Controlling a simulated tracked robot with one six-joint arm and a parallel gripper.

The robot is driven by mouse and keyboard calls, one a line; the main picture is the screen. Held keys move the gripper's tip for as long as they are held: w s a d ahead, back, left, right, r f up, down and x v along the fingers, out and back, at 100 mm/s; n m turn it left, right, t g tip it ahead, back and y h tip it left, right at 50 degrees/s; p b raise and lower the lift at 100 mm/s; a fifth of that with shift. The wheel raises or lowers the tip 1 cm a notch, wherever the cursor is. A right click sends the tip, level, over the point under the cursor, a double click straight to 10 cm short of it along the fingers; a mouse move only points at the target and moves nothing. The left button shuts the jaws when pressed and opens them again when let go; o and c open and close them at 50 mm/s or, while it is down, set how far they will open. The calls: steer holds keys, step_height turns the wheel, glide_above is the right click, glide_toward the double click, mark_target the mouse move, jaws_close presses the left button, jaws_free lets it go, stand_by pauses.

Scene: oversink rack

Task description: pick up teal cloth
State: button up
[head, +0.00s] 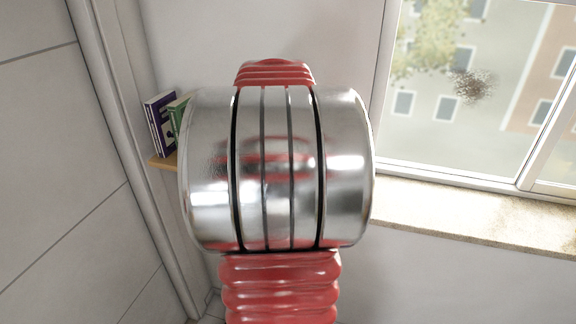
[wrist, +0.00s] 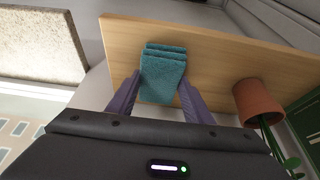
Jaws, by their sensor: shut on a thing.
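The teal cloth (wrist: 163,76) is a folded, layered block in the wrist view, over a light wooden board (wrist: 220,60). My gripper (wrist: 160,92) has its two purple fingers on either side of the cloth and is shut on it. Whether the cloth touches the board or is just clear of it, I cannot tell. In the head view my own arm fills the middle, and neither the cloth nor the gripper's fingers show.
A terracotta pot (wrist: 258,102) with a green plant stands right of the cloth on the board. In the head view, books (head: 160,122) stand on a small wooden shelf (head: 163,163) at the left. A window (head: 470,90) and stone sill (head: 470,215) are at the right.

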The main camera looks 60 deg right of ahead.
step_height(320, 180, up, 10)
steer(key=shift+r, duration=0.25)
stand_by(0.3)
stand_by(0.3)
steer(key=o, duration=0.5)
steer(key=c, duration=0.4)
steer(key=shift+s, duration=0.1)
